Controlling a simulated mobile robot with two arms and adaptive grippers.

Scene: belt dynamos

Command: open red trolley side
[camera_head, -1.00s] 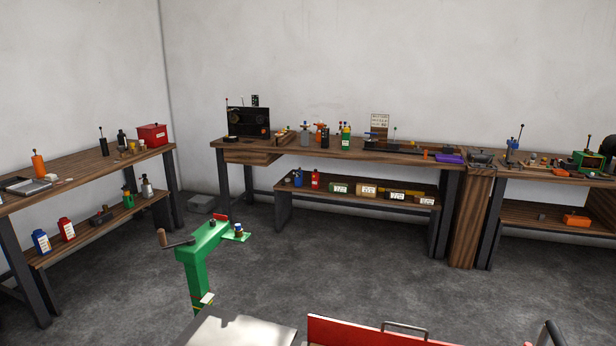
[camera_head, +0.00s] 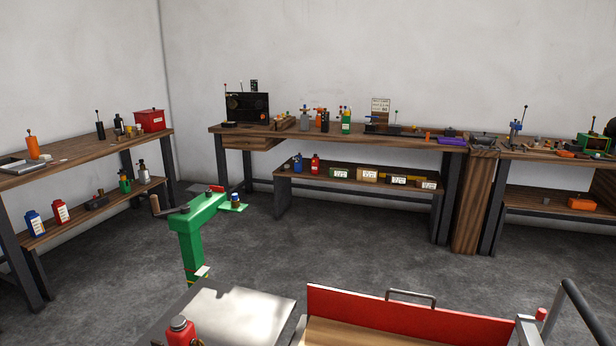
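The red trolley side (camera_head: 400,318) is a long red panel at the bottom right, with a grey bar handle (camera_head: 412,296) above its top edge. It stands upright along the far edge of a wooden trolley deck (camera_head: 345,334). A grey metal frame post (camera_head: 528,330) stands at its right end, with a small red knob (camera_head: 541,314) close by. The near part of the trolley is cut off by the bottom edge. Neither of my grippers shows in the head view.
A green stand with a crank (camera_head: 190,245) is left of the trolley. A metal plate (camera_head: 232,318) and a red bottle (camera_head: 181,331) are at the bottom. Workbenches line the left and back, including the back bench (camera_head: 345,142). The grey floor (camera_head: 350,240) between is clear.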

